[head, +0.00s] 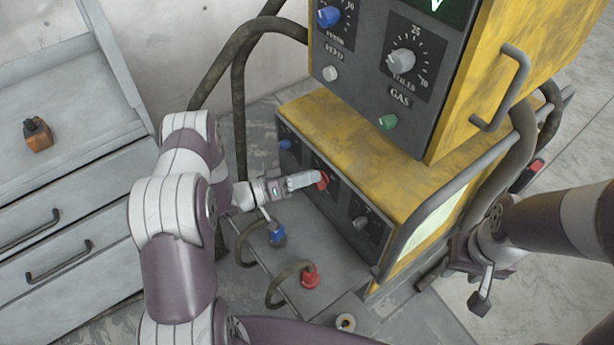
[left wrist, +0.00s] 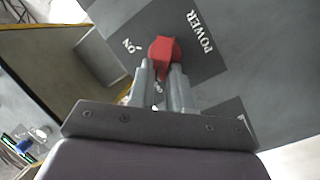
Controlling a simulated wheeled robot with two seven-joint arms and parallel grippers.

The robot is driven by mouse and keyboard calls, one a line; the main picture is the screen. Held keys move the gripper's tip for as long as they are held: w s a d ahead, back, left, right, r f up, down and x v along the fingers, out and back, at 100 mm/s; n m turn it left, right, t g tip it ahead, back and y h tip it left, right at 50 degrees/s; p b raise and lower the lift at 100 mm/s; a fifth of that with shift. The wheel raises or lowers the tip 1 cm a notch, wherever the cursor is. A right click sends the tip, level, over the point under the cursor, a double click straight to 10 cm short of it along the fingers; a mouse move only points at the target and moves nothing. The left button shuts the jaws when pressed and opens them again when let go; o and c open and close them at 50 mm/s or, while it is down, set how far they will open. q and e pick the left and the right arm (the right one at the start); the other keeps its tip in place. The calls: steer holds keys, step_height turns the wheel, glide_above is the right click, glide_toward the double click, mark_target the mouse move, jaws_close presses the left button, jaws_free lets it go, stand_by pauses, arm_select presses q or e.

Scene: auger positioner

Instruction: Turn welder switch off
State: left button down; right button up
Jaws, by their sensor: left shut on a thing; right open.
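The welder (head: 350,130) is a yellow cabinet with dark front panels, at the middle and right of the head view. Its red power switch (head: 322,181) is a knob on the lower panel. In the left wrist view the red switch (left wrist: 164,54) sits beside the words "POWER" and "ON". My left gripper (head: 316,180) is shut on the red switch; its two fingers (left wrist: 162,78) grip the knob's lower part in the left wrist view. The fingers hide part of the label below. My right gripper (head: 480,290) is open and empty at the lower right, away from the welder's panel.
A blue knob (head: 286,144) and a grey knob (head: 361,223) flank the switch on the lower panel. Blue (head: 277,236) and red (head: 310,276) cable plugs stand below. A grey drawer cabinet (head: 75,190) with an orange-brown object (head: 38,135) is at left.

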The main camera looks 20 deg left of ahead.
arm_select(q)
steer(key=c, duration=1.1)
jaws_free()
steer(key=shift+o, duration=0.2)
steer(key=p+v, duration=0.1)
steer(key=v, duration=1.1)
steer(key=shift+s+a, duration=0.2)
steer(key=shift+a, duration=0.1)
steer(key=shift+f, duration=0.1)
